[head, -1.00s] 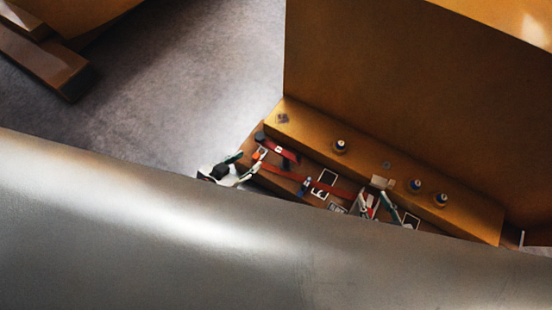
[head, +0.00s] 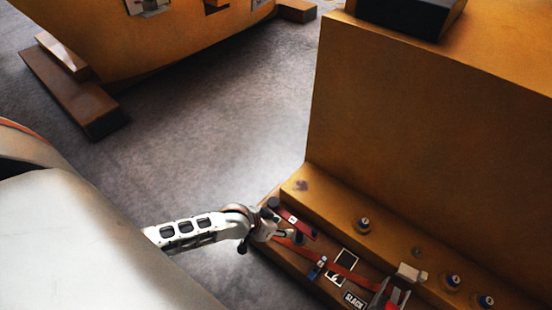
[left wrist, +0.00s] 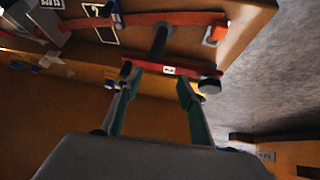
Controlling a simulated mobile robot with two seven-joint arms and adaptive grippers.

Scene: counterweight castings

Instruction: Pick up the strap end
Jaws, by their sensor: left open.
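The strap end looks like a short red piece with a white tag (head: 292,219), at the left end of the brown ledge in the head view. In the left wrist view the red tagged piece (left wrist: 190,71) lies across, just beyond my fingertips, with a dark post beside it. My left gripper (head: 280,234) reaches in from the left and is open close to this piece. In the left wrist view its two fingers (left wrist: 157,82) stand apart with nothing clearly held; whether they touch the red piece I cannot tell. My right gripper is out of view.
A red strap (head: 350,274) runs along the brown ledge (head: 325,262) to a grey buckle-like part at the lower right. A "SLACK" label (head: 354,300) sits there. The large orange casting (head: 420,130) rises behind, with bolts on its foot. Grey floor (head: 220,120) is open.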

